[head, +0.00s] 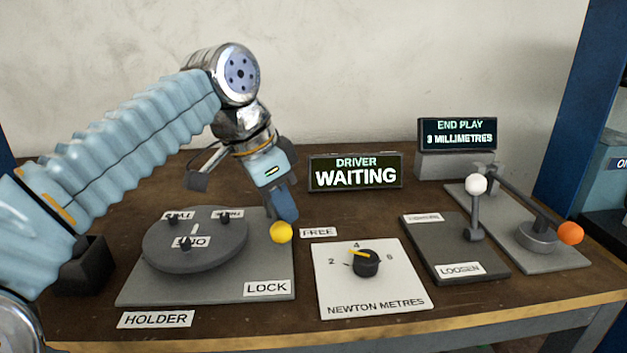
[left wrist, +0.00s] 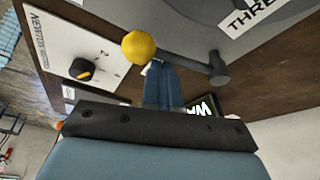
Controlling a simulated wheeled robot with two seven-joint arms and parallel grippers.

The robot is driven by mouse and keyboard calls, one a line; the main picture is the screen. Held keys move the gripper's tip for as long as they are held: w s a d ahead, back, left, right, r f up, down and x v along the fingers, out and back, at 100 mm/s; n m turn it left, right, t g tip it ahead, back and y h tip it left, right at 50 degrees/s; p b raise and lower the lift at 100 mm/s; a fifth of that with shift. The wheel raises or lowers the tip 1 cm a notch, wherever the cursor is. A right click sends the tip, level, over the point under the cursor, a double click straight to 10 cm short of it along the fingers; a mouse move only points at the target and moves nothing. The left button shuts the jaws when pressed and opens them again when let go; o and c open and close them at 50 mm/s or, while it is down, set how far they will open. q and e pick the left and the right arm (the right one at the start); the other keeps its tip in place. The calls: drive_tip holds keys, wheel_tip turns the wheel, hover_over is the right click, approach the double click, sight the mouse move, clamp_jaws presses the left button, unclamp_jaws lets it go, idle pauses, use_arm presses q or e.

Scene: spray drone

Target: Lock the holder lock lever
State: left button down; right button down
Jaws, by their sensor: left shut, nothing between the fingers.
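The holder lock lever has a yellow ball knob (head: 281,232), seen at the right edge of the grey holder plate (head: 210,290), between the LOCK label (head: 267,288) and the FREE label (head: 318,232). In the left wrist view the yellow knob (left wrist: 138,46) sits on a grey rod running right to a round pivot post (left wrist: 218,68). My left gripper (head: 288,218) is shut and empty, its blue fingertips pointing down right beside the knob. The fingertips (left wrist: 165,72) appear beside the rod near the knob; I cannot tell whether they touch. In the head view the rod is hidden. My right gripper is out of view.
A newton-metres dial (head: 366,262) stands right of the holder plate. A white-knobbed lever (head: 475,185) and an orange-knobbed lever (head: 570,233) are farther right. The DRIVER WAITING sign (head: 355,172) stands behind. A round disc (head: 195,245) covers much of the plate.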

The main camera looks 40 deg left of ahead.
use_arm(q)
drive_tip(key=shift+s+a, duration=0.15)
drive_tip(key=shift+s, duration=0.1)
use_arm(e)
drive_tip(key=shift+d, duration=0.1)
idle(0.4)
